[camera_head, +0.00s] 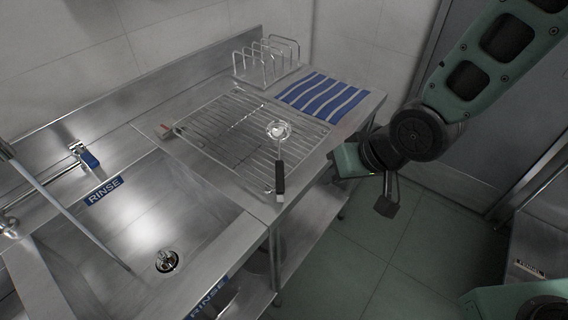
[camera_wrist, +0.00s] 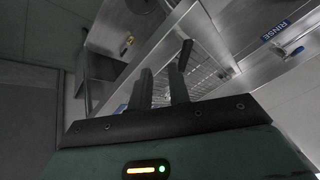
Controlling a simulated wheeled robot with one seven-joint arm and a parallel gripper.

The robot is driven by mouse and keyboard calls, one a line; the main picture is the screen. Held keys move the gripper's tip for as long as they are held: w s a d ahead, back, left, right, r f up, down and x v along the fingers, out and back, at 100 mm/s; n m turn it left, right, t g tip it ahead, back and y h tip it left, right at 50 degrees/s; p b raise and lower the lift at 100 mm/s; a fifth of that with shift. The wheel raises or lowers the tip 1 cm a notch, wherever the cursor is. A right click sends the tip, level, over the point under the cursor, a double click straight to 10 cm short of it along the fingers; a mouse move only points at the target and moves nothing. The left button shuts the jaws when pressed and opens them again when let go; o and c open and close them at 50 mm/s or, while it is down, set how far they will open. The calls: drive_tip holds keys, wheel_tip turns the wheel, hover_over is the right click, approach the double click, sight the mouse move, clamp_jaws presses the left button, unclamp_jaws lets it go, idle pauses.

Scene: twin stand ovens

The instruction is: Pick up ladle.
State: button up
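The ladle (camera_head: 280,152) lies on the wire rack, with its round metal bowl toward the back and its black handle near the counter's front edge. In the wrist view, a dark bar (camera_wrist: 186,53) beyond the right finger looks like its handle; the bowl cannot be made out there. My gripper (camera_wrist: 162,72) has its two dark fingers apart, with nothing visible held between them. In the head view, my gripper (camera_head: 352,162) is in front of the counter, right of the ladle and apart from it.
The wire rack (camera_head: 222,125) covers much of the counter. A blue striped cloth (camera_head: 322,97) and a metal rack with upright loops (camera_head: 266,66) are behind it. The sink (camera_head: 160,215) with a faucet is at left. The floor (camera_head: 415,245) in front is open.

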drive_tip(key=w+f+m+t+y+b, duration=0.6)
drive_tip(key=w+f+m+t+b, duration=0.1)
drive_tip(key=m+b, duration=0.4)
drive_tip(key=shift+w+a+f+t+y+b, duration=0.25)
drive_tip(key=shift+w+f+y+b, duration=0.3)
drive_tip(key=shift+w, duration=0.65)
drive_tip(key=shift+a+f+b, duration=0.1)
drive_tip(key=shift+b, duration=0.85)
